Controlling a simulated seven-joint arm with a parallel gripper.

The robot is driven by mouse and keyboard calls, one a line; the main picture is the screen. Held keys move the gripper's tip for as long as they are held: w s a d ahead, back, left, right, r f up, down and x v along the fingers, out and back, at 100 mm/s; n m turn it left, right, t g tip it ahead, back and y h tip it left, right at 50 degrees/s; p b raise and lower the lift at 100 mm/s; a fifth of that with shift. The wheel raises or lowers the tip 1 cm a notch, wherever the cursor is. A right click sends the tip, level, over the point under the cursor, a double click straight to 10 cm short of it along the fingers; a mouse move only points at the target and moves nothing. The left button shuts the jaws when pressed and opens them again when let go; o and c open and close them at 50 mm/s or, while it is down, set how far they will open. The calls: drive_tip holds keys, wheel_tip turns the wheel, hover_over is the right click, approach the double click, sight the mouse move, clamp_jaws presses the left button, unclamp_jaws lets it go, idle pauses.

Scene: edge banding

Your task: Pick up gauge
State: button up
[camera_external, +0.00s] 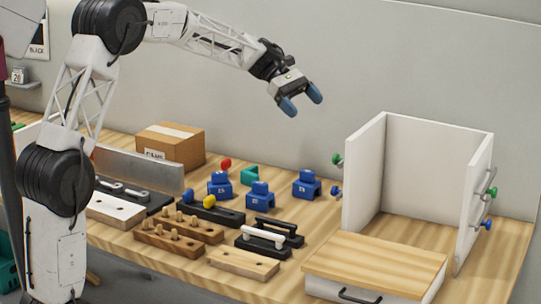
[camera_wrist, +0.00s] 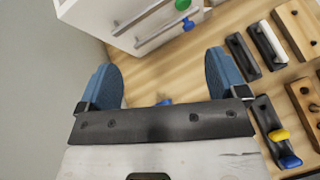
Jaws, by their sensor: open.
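My gripper (camera_external: 302,100) is open and empty, high above the back of the bench in the external view. In the wrist view its two blue fingers stand wide apart (camera_wrist: 164,75) with nothing between them. No object is clearly marked as the gauge. A teal angled piece (camera_external: 250,176) lies on the bench, below and left of my gripper. Three blue blocks with small white marks stand near it: a left one (camera_external: 219,186), a middle one (camera_external: 260,196) and a right one (camera_external: 307,185). I cannot tell which of these is the gauge.
A white open cabinet (camera_external: 365,175) with side knobs stands at the right, behind a wood-topped drawer (camera_external: 375,262). A cardboard box (camera_external: 170,146) stands at the left. Pegged wooden blocks (camera_external: 180,228) and handle holders (camera_external: 263,240) fill the front middle.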

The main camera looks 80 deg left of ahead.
drive_tip(key=a+f+n+t, duration=0.1)
drive_tip(key=a+f+n, duration=0.1)
drive_tip(key=a, duration=0.6)
drive_tip(key=a+f+n+t, duration=0.2)
drive_tip(key=a, duration=0.6)
approach(300, 177)
drive_tip(key=shift+h, duration=0.4)
drive_tip(key=w+d+f, duration=0.2)
drive_tip(key=w+f, duration=0.1)
drive_tip(key=shift+w, duration=0.3)
drive_tip(key=shift+r, duration=0.1)
drive_tip(key=shift+d, duration=0.1)
drive_tip(key=shift+x, duration=1.25)
drive_tip(key=shift+x, duration=2.6)
